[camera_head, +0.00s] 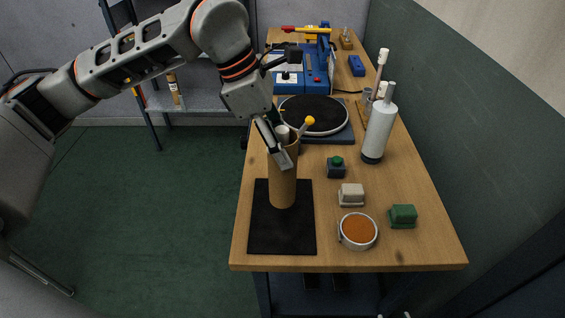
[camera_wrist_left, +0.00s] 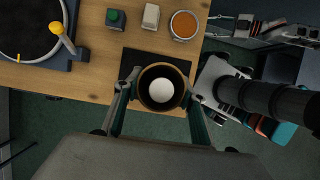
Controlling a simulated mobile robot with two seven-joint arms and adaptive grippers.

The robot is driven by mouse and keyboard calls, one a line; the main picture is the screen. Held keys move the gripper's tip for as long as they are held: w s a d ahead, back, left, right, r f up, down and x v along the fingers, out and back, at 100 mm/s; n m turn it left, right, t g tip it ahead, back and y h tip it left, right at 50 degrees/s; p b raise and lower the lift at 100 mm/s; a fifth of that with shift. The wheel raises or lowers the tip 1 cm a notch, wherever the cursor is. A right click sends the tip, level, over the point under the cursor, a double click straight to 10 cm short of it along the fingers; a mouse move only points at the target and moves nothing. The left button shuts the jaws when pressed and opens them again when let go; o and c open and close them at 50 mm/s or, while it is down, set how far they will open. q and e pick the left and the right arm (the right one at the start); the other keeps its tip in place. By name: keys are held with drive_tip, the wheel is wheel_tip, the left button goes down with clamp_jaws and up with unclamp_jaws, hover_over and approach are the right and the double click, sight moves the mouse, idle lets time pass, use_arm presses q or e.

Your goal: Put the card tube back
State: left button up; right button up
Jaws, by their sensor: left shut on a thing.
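The card tube (camera_head: 283,185) is a tall brown open-topped cylinder, upright over the black mat (camera_head: 262,235) near the table's front left. I cannot tell whether its base touches the mat. In the left wrist view I look into the tube (camera_wrist_left: 143,92), with a white round thing (camera_wrist_left: 161,91) inside it. My left gripper (camera_head: 281,150) is shut on the tube's upper part, one finger on each side. My right gripper (camera_wrist_left: 222,26) shows only small at the wrist view's top right, its fingertips apart and empty, off the table's front.
Right of the tube are a green-button box (camera_head: 336,168), a pale block (camera_head: 351,195), a bowl of orange stuff (camera_head: 358,231) and a green block (camera_head: 403,216). A white bottle (camera_head: 379,132) stands by the wall. A turntable (camera_head: 313,115) and blue machine (camera_head: 310,72) are behind.

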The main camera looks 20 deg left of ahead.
use_arm(q)
drive_tip(key=shift+f, duration=2.95)
drive_tip(key=o, duration=1.6)
drive_tip(key=shift+c, duration=0.2)
drive_tip(key=shift+r, duration=0.1)
